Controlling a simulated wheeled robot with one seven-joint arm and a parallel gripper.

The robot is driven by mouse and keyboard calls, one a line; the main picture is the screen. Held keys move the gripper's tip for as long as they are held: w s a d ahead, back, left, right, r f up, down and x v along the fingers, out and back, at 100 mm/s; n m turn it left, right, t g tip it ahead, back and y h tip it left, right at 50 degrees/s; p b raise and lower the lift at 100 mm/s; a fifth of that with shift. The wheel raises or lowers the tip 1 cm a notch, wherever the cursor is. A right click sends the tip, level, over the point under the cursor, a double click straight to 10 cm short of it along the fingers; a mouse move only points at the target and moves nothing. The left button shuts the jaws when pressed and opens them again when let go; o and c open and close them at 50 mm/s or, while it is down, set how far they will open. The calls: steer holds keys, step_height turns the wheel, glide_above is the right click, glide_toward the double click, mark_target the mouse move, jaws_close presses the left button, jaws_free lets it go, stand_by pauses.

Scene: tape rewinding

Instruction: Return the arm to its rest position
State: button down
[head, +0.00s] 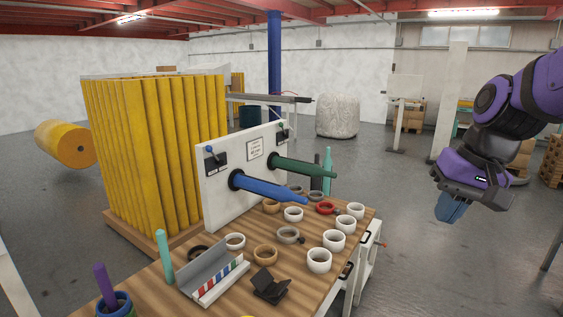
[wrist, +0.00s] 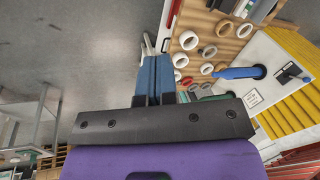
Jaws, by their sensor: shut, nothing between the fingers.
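My gripper (head: 452,208) hangs at the right of the head view, pointing down, with its blue fingers together and nothing between them. In the wrist view my gripper (wrist: 154,62) shows its two blue fingers side by side and touching. It is in free air to the right of the wooden workbench (head: 205,304), apart from everything on it. My purple and black arm comes in from the right edge of the head view.
On the bench are several tape rolls (head: 319,260), a white panel with a blue spindle (head: 265,188) and a green spindle (head: 300,167), and a grey tray (head: 212,272). Yellow rolls (head: 150,140) stand behind. The floor (head: 420,270) below my gripper looks clear.

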steer(key=s+d+r+n+t+h, duration=0.1)
steer(key=s+r, duration=0.1)
steer(key=s, duration=0.3)
steer(key=s+d+r+n+t+h, duration=0.1)
steer(key=s+d+r+t, duration=0.1)
steer(key=s, duration=0.4)
steer(key=shift+s+t+h, duration=0.25)
steer(key=shift+t+h, duration=0.05)
steer(key=shift+a, duration=0.1)
